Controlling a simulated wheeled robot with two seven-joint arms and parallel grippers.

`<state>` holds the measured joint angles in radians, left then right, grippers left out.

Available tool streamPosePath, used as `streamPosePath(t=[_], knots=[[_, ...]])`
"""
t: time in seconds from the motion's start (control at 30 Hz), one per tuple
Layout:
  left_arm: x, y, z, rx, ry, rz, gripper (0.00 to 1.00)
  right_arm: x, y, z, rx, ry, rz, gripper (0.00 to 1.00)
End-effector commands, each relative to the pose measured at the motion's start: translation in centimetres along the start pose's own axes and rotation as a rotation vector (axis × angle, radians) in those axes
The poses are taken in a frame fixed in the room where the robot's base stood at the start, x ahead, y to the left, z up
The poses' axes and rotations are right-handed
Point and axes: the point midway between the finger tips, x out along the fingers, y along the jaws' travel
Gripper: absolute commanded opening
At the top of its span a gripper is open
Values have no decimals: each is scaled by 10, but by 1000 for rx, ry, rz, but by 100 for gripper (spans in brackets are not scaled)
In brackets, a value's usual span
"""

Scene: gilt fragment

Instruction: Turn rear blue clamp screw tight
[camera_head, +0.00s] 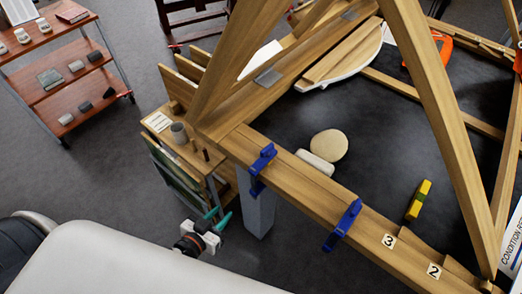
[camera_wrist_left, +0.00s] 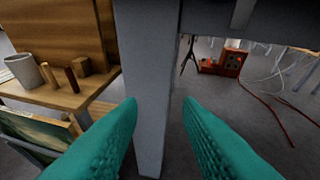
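Two blue clamps grip the near wooden beam: the rear blue clamp (camera_head: 262,161) and a second blue clamp (camera_head: 343,225) nearer the front. Their screws are too small to make out clearly. My left gripper (camera_head: 222,214) has teal fingers and is left of and below the rear clamp in the picture, apart from it. In the left wrist view the fingers (camera_wrist_left: 158,101) are spread and empty, with a grey post (camera_wrist_left: 148,70) beyond the gap. No clamp shows in that view. My right gripper is not in view.
A wooden side stand (camera_wrist_left: 75,97) with a grey cup (camera_wrist_left: 25,73) stands close left of the post. A red-orange box (camera_wrist_left: 224,64) with cables lies farther off. A round beige object (camera_head: 329,145) and a yellow-green tool (camera_head: 419,199) lie inside the wooden frame.

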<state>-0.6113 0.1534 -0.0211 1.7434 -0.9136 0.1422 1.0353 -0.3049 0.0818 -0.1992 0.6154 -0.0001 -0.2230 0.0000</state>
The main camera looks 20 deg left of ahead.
Motion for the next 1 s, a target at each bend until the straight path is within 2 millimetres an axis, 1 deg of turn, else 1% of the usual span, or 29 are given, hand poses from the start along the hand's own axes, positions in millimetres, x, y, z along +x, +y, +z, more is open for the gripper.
streamPosePath(t=[0.03, 0.07, 0.1, 0.2, 0.3, 0.43, 0.57, 0.67, 0.8, 1.0], knots=[[-9, -6, 41, 14, -88, -40, 32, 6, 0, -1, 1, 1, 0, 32], [-14, -10, 64, 20, -132, -63, 32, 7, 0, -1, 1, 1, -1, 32], [-23, -16, 91, 28, -181, -95, 32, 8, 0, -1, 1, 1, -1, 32], [-46, -31, 146, 53, -274, -164, 32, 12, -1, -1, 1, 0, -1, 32], [-64, -43, 182, 76, -326, -212, 32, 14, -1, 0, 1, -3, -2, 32], [-76, -52, 205, 92, -356, -244, 32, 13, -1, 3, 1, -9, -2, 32], [-71, -56, 215, 93, -363, -250, 32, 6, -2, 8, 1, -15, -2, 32], [-57, -60, 222, 93, -364, -250, 32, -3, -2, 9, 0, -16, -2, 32], [-30, -67, 232, 92, -364, -248, 32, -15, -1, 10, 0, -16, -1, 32], [4, -77, 243, 93, -363, -248, 32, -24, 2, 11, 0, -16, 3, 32]])
